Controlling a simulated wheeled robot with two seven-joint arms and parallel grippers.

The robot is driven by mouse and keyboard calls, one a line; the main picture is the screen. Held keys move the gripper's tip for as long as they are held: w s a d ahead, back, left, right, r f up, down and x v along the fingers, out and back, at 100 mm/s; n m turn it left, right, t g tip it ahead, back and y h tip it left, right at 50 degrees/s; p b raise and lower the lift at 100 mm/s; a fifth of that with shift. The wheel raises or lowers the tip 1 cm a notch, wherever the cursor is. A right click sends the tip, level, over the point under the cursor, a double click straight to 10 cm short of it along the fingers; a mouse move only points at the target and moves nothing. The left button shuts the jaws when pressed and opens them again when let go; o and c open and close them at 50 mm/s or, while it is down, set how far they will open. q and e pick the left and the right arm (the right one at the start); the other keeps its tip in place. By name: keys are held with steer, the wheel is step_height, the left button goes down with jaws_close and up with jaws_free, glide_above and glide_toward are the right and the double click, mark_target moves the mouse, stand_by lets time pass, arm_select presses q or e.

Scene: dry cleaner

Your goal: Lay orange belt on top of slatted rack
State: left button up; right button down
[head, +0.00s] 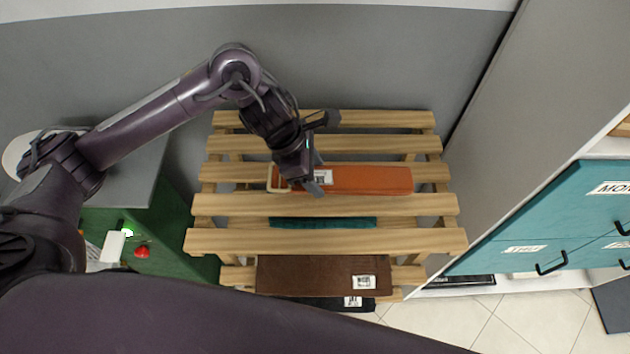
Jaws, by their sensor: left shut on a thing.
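The orange belt (375,180) is a flat, folded strip with a white label near its left end. It shows at the top of the slatted rack (300,241), which is made of pale wooden slats. My left gripper (317,180) is shut on the belt near its labelled left part, and its fingers hide some of it. I cannot tell whether the belt touches the slats or is held just above them. My right gripper is not in view.
Lower in the rack are a teal item (323,223) and a brown labelled item (315,276), with a black one below. A green cabinet (165,225) with a red button stands at left. Teal drawers (560,215) stand at right. A grey wall is behind.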

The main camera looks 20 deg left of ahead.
arm_select(q)
steer(key=shift+f+p, duration=0.45)
steer(key=shift+f, duration=1.7)
steer(key=o, duration=1)
steer(key=shift+r, duration=0.1)
steer(key=shift+a+r, duration=0.15)
steer(key=shift+r, duration=0.1)
steer(key=b+v, duration=0.1)
steer(key=v, duration=0.3)
steer(key=shift+a+r+b, duration=0.15)
steer(key=shift+r+b, duration=0.1)
steer(key=shift+b, duration=0.15)
steer(key=v, duration=0.6)
steer(key=shift+s+a+r, duration=0.15)
steer(key=shift+r, duration=0.2)
